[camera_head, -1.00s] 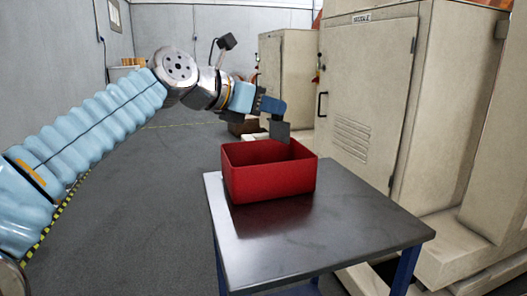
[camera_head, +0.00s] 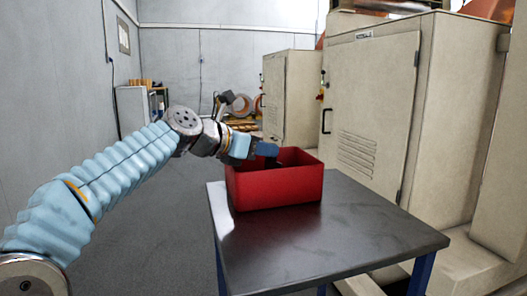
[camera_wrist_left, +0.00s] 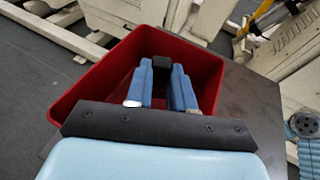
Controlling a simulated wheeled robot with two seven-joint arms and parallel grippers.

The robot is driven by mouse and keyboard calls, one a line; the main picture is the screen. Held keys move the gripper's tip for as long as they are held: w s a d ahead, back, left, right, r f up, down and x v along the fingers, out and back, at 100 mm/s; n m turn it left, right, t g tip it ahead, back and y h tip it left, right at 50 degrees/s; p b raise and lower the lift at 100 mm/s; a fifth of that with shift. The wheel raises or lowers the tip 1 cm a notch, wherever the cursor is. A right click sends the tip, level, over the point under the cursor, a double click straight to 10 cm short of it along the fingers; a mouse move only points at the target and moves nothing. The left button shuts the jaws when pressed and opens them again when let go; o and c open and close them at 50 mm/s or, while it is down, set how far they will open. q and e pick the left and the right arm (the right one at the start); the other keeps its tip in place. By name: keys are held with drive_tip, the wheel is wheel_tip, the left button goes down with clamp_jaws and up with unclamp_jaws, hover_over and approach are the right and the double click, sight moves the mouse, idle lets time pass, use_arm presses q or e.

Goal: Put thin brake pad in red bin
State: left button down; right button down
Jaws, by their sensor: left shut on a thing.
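The red bin (camera_head: 275,188) stands open-topped on the dark table and also fills the middle of the left wrist view (camera_wrist_left: 95,88). My left gripper (camera_head: 270,151) reaches over the bin's far left rim, its front end at the opening. In the left wrist view its blue fingers (camera_wrist_left: 163,80) point into the bin. They are shut on a small dark piece, the thin brake pad (camera_wrist_left: 162,62), seen between the fingertips. In the head view the pad is mostly hidden by the bin and fingers. My right gripper is not in view.
The dark metal table (camera_head: 345,230) is bare in front of the bin and to its right. A tall beige cabinet (camera_head: 375,115) stands close behind the table on the right. Open grey floor (camera_head: 160,230) lies to the left.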

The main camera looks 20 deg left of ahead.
use_arm(q)
drive_tip(key=shift+f, duration=0.75)
drive_tip(key=c, duration=1)
unclamp_jaws()
drive_tip(key=shift+d+f+b, duration=0.1)
drive_tip(key=shift+f+b, duration=0.1)
drive_tip(key=shift+b, duration=0.1)
drive_tip(key=shift+r, duration=0.3)
drive_tip(key=v, duration=0.4)
drive_tip(key=p+v, duration=0.1)
drive_tip(key=v, duration=0.3)
drive_tip(key=r+p+v, duration=0.1)
drive_tip(key=v, duration=0.3)
drive_tip(key=shift+r, duration=0.15)
